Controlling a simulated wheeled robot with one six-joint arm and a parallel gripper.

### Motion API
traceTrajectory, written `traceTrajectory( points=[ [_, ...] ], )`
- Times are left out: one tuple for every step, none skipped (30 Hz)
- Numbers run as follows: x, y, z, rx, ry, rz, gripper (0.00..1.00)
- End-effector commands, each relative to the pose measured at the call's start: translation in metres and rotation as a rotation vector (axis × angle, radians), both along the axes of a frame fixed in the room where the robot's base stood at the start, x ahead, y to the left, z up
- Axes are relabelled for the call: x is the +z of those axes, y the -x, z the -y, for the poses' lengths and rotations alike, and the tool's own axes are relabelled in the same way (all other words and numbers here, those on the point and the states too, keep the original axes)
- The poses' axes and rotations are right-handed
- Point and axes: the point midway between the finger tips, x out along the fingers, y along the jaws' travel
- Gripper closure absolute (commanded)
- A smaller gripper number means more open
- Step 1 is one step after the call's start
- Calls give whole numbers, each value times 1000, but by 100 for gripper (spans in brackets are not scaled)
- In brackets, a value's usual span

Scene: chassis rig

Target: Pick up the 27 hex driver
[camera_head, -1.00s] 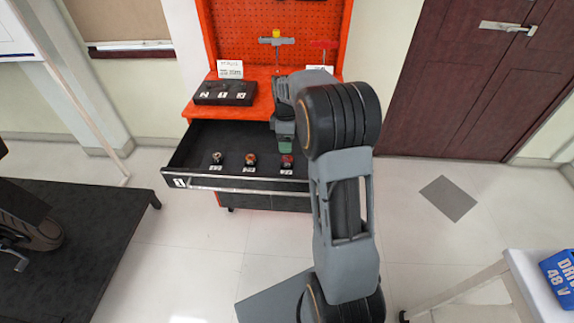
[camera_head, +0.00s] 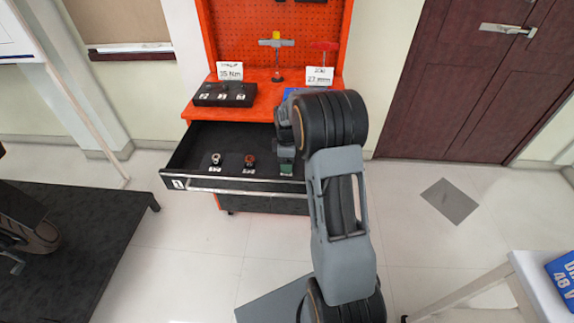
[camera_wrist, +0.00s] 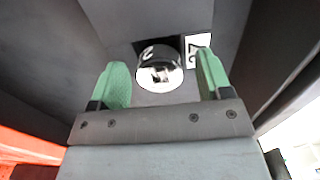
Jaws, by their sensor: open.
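In the wrist view a dark round driver (camera_wrist: 158,66) with a bright silver face and a recess in its middle stands on the drawer floor, next to a white label (camera_wrist: 197,47) that seems to read 27. My gripper (camera_wrist: 161,62) is open, with one green finger on each side of the driver and apart from it. In the head view my gripper (camera_head: 287,168) is inside the open drawer (camera_head: 235,193), at the right end of the row of drivers. It hides the right-hand driver there.
Two other drivers, a silver one (camera_head: 215,159) and a brownish one (camera_head: 249,161), stand to the left in the drawer. A black numbered block (camera_head: 224,94) and T-handled tools (camera_head: 277,42) are on the orange bench (camera_head: 262,75) above. Drawer walls surround my gripper.

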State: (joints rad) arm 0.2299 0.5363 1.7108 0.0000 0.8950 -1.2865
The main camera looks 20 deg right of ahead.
Motion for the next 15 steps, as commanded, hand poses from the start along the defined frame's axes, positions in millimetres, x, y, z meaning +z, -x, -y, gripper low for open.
traceTrajectory(
  points=[
    [0, 0, 0, 0, 0, 0, 28],
    [0, 0, 0, 0, 0, 0, 28],
    [0, 0, 0, 0, 0, 0, 28],
    [0, 0, 0, 0, 0, 0, 28],
    [0, 0, 0, 0, 0, 0, 31],
    [0, 0, 0, 0, 0, 0, 35],
    [0, 0, 0, 0, 0, 0, 38],
    [0, 0, 0, 0, 0, 0, 41],
    [0, 0, 0, 0, 0, 0, 45],
    [0, 0, 0, 0, 0, 0, 47],
    [0, 0, 0, 0, 0, 0, 50],
    [1, 0, 0, 0, 0, 1, 54],
    [1, 0, 0, 0, 0, 1, 57],
    [1, 0, 0, 0, 0, 1, 60],
    [1, 0, 0, 0, 0, 1, 64]
  ],
)
